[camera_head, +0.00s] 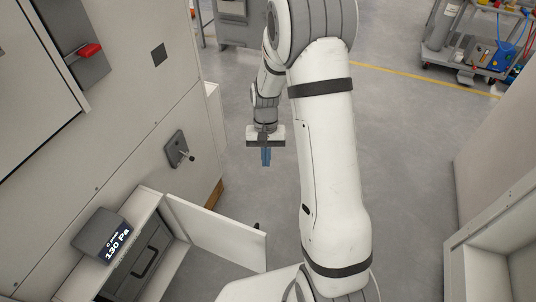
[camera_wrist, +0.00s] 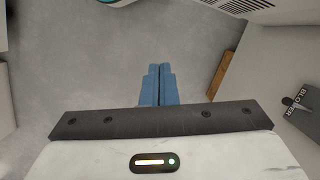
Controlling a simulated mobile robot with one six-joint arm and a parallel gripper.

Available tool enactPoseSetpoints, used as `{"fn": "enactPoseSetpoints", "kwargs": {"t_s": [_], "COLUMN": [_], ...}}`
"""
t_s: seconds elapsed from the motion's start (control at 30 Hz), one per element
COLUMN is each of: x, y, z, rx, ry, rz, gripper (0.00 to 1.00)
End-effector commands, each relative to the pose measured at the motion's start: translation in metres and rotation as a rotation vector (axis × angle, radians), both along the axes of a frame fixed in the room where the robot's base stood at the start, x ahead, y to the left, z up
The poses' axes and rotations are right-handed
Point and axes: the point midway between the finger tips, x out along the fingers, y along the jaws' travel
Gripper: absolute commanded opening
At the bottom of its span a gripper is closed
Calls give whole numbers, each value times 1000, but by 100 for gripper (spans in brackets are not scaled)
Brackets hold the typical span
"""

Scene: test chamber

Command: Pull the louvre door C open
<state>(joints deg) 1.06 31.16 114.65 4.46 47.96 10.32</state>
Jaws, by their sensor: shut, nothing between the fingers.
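A pale door panel (camera_head: 216,232) stands swung out from the low cabinet at the lower left, so its opening shows. A slatted pale panel (camera_wrist: 235,5) at the top right of the wrist view looks like the louvred face of this door, mostly cut off. No letter shows on it. A display box (camera_head: 103,235) reading C and 130 Pa sits on the cabinet. My gripper (camera_head: 266,157) hangs beyond the door, apart from it. Its blue fingers (camera_wrist: 160,68) are together with nothing between them, above the floor.
A grey plate with a lever (camera_head: 178,150) is on the wall; BLOWER is written on it in the wrist view (camera_wrist: 300,100). A red handle (camera_head: 89,50) is higher up. A loaded cart (camera_head: 470,45) stands far right. Grey floor (camera_head: 405,135) is clear.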

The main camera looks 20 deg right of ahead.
Motion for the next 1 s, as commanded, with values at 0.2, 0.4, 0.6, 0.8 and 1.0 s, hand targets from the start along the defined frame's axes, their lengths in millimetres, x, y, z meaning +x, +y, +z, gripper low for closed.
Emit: {"fn": "enactPoseSetpoints", "kwargs": {"t_s": [0.2, 0.4, 0.6, 0.8, 1.0], "x": [-13, -36, -51, -53, -54], "y": [3, 9, 13, 13, 14], "z": [-49, -56, -56, -56, -56], "rx": [-1, 0, 0, 0, 0], "ry": [5, 0, -1, -1, -1], "rz": [0, 0, 0, -1, -2], "gripper": [0, 0, 0, 0, 0]}}
